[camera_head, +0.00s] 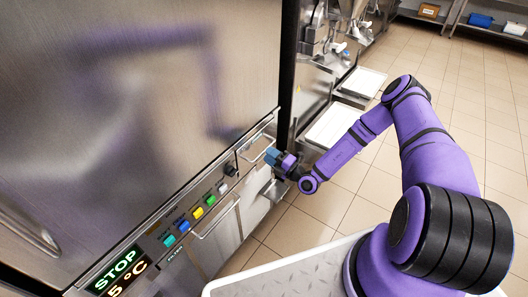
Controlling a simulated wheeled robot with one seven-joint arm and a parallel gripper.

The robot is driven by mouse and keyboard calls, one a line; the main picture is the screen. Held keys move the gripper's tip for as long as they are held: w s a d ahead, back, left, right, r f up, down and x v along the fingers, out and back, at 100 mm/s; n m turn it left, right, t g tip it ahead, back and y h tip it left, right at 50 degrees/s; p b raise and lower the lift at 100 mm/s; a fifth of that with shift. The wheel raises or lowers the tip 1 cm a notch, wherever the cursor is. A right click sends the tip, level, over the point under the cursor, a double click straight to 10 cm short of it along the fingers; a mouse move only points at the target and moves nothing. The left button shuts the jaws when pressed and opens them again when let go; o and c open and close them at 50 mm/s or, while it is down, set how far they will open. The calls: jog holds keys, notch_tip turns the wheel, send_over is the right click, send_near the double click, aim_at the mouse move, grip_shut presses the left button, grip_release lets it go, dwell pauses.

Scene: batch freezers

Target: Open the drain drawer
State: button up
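Low on the steel machine front, under the control strip, are drawer-like panels with bar handles. One handle (215,220) sits below the coloured buttons. Another handle (256,146) is further right, near the machine's corner. I cannot read a label that tells which panel is the drain drawer. My gripper (271,156), with a blue end, is at the right-hand handle, close to its right end. The fingers are small and partly hidden, so I cannot tell whether they touch the handle or are open.
The control strip has coloured buttons (197,212) and a lit STOP and 5 °C display (119,272). More machines with white trays (333,125) stand behind. Shelving with boxes (480,20) is at the back right. Tiled floor (330,205) is clear right of the machine.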

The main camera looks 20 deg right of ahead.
jog(key=shift+x, duration=1.6)
grip_shut()
jog(key=r+v, duration=0.2)
jog(key=v, duration=0.9)
jog(key=r+v, duration=0.2)
jog(key=v, duration=1)
jog(key=shift+s+d, duration=0.35)
jog(key=shift+s, duration=0.2)
jog(key=shift+r, duration=0.15)
grip_release()
